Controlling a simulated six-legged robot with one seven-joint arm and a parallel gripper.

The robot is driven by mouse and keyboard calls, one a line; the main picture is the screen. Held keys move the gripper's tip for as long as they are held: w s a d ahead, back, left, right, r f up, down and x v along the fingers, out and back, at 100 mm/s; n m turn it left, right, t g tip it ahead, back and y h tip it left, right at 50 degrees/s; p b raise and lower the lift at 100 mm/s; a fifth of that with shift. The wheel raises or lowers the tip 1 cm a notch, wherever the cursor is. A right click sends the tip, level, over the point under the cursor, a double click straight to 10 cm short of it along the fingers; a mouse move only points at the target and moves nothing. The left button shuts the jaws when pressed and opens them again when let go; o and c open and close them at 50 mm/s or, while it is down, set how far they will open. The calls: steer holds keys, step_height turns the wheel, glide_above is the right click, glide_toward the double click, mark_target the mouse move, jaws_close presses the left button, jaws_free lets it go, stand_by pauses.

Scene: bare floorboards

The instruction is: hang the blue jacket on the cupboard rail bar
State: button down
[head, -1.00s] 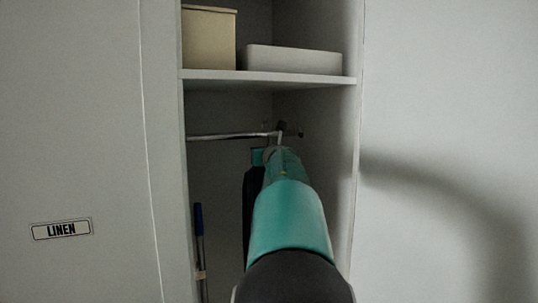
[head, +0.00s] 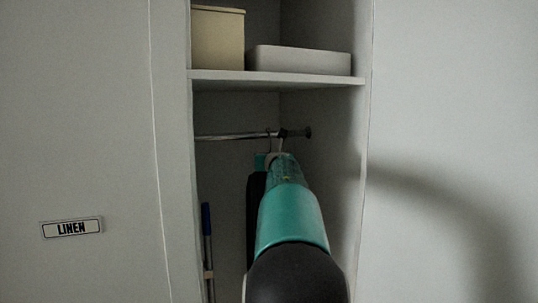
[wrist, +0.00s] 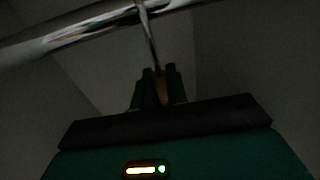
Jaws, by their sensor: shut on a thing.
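The cupboard rail bar (head: 225,136) runs across the cupboard below the shelf; it crosses the top of the wrist view (wrist: 80,32). My gripper (wrist: 160,88) is just below the bar, shut on the thin metal hook of a hanger (wrist: 150,40). The hook rises from the fingers to the bar and crosses its near side; its top is out of the wrist view, so I cannot tell whether it rests on the bar. A dark, narrow shape, apparently the jacket (head: 255,215), hangs left of my arm in the head view. My arm hides most of it, and its blue does not show.
A shelf (head: 280,78) above the bar carries a beige box (head: 217,40) and a low grey box (head: 300,61). A blue-topped pole (head: 207,240) stands at the cupboard's left side. A panel labelled LINEN (head: 72,228) is on the left. The cupboard's right wall is close to my arm.

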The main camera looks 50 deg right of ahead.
stand_by(0.3)
steer(key=c, duration=1.3)
jaws_free()
steer(key=shift+s+a, duration=0.1)
steer(key=shift+s, duration=0.05)
steer(key=v, duration=1.3)
steer(key=shift+s+a, duration=0.2)
